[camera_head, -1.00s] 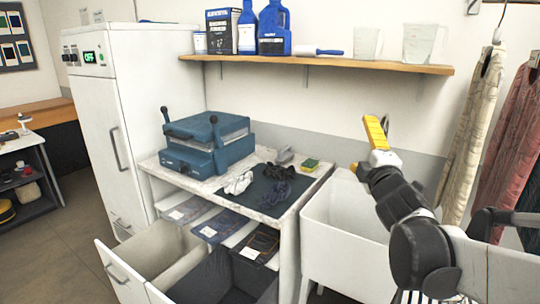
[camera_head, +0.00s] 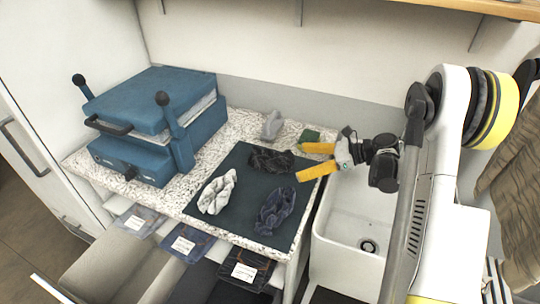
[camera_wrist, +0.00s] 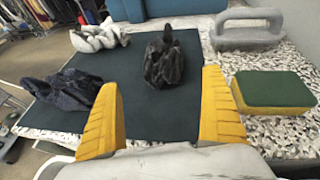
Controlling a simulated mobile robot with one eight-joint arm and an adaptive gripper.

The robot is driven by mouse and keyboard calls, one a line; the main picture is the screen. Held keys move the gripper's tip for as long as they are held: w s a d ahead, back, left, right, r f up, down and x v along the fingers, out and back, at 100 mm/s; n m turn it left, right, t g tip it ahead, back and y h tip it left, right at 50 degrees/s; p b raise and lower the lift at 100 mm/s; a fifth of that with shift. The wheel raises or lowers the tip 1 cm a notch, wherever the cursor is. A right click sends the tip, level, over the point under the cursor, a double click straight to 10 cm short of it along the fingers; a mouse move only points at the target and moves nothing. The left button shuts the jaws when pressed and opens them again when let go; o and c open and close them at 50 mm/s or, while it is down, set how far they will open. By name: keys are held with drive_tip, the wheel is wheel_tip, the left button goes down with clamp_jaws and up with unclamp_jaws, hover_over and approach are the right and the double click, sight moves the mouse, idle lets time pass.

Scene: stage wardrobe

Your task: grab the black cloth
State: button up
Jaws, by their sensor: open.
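The black cloth (camera_head: 270,160) lies crumpled near the back of the dark mat (camera_head: 236,176) on the speckled counter. In the wrist view the black cloth (camera_wrist: 164,64) sits ahead of my gripper (camera_wrist: 163,112), roughly between the lines of its two yellow fingers. My gripper (camera_head: 310,161) is open and empty, just right of the cloth in the head view and apart from it. A white cloth (camera_head: 217,192) lies at the mat's left, and a dark blue-grey cloth (camera_head: 276,212) lies at its front right.
A green and yellow sponge (camera_head: 312,136) and a grey handled tool (camera_head: 272,125) stand behind the mat. A blue press (camera_head: 150,115) fills the counter's left. A white sink (camera_head: 345,225) is at the right. Open drawers and labelled packets (camera_head: 245,271) are below.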

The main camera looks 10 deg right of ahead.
sight(292, 164)
drive_tip(key=x, duration=0.3)
drive_tip(key=shift+b, duration=0.35)
drive_tip(key=b+x, duration=0.1)
drive_tip(key=x, duration=0.2)
drive_tip(key=b+x, duration=0.1)
drive_tip(key=x, duration=0.1)
drive_tip(key=shift+w+a+f, duration=0.1)
drive_tip(key=shift+w+a, duration=0.1)
drive_tip(key=shift+w, duration=0.25)
drive_tip(key=c, duration=0.9)
